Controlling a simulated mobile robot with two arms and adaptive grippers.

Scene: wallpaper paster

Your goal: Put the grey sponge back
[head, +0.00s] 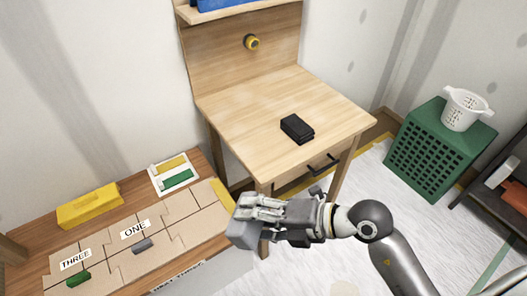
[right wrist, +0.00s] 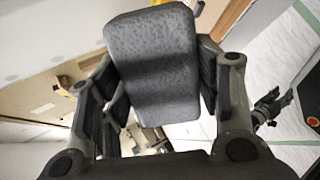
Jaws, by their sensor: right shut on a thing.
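The grey sponge (right wrist: 153,62) is a rounded block between the fingers of my right gripper in the right wrist view. My right gripper (head: 258,212) is shut on it and holds it above the front right end of the low wooden table. In the head view the sponge (head: 243,235) shows as a grey block at the gripper's tip, partly covered by the fingers. A white tray (head: 154,181) on the low table holds a yellow piece (head: 171,163) and a green piece (head: 177,179). My left gripper is not in view.
The low table (head: 120,182) carries a yellow block (head: 89,205), cardboard pieces, and small green and grey items. A wooden desk (head: 245,115) with a black block (head: 297,129) stands behind. A green crate (head: 432,160) with a white basket (head: 465,108) is at right.

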